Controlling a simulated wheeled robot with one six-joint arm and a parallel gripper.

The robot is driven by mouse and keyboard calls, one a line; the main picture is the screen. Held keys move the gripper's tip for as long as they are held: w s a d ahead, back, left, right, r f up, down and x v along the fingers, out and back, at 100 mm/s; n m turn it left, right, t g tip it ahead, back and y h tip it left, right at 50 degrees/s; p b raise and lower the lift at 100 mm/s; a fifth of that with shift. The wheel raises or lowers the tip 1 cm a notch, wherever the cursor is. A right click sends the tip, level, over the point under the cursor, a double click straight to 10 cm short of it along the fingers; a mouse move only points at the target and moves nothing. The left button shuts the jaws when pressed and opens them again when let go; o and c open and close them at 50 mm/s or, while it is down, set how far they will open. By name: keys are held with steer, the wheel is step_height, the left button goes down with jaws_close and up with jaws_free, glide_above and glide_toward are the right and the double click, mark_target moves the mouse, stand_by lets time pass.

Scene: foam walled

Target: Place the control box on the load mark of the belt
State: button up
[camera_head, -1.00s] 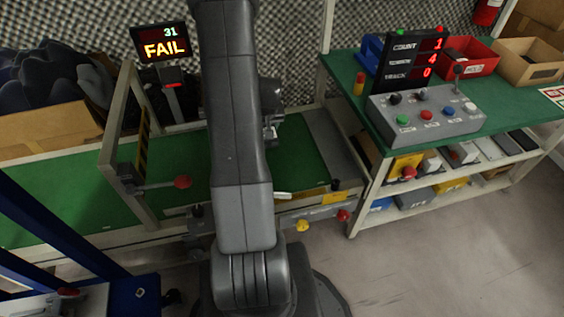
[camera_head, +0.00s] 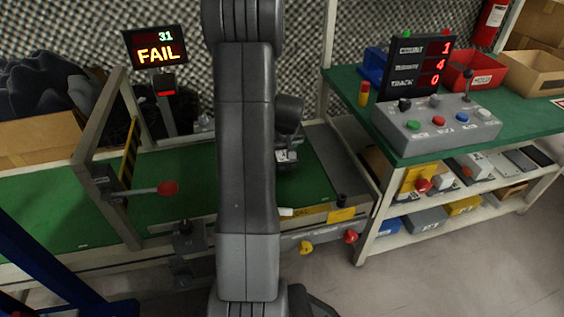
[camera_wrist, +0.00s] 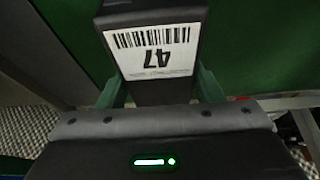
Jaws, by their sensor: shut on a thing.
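The control box (camera_wrist: 150,50) shows in the wrist view as a dark box with a white barcode label reading 47, upside down. My gripper (camera_wrist: 158,88) is shut on it, with a green finger on each side. In the head view my arm hides most of the gripper and box, and a small light patch shows beside the arm over the belt. The green belt (camera_head: 305,180) runs across the left and middle, behind my arm. I cannot make out the load mark. Whether the box touches the belt cannot be told.
A frame with a red-knobbed lever (camera_head: 168,188) stands over the belt at left. A FAIL display (camera_head: 158,48) stands behind it. At right a green-topped bench (camera_head: 400,150) carries a button panel (camera_head: 440,122), a counter display and bins (camera_head: 475,75). Open floor lies at front right.

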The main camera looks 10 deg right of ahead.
steer(key=shift+f+b, duration=0.65)
steer(key=shift+f, duration=1.3)
steer(key=shift+f, duration=0.2)
steer(key=o, duration=1.2)
steer(key=shift+r, duration=0.1)
steer(key=shift+r, duration=0.2)
steer(key=p+v, duration=0.4)
steer(key=v, duration=0.8)
steer(key=shift+s+f, duration=0.1)
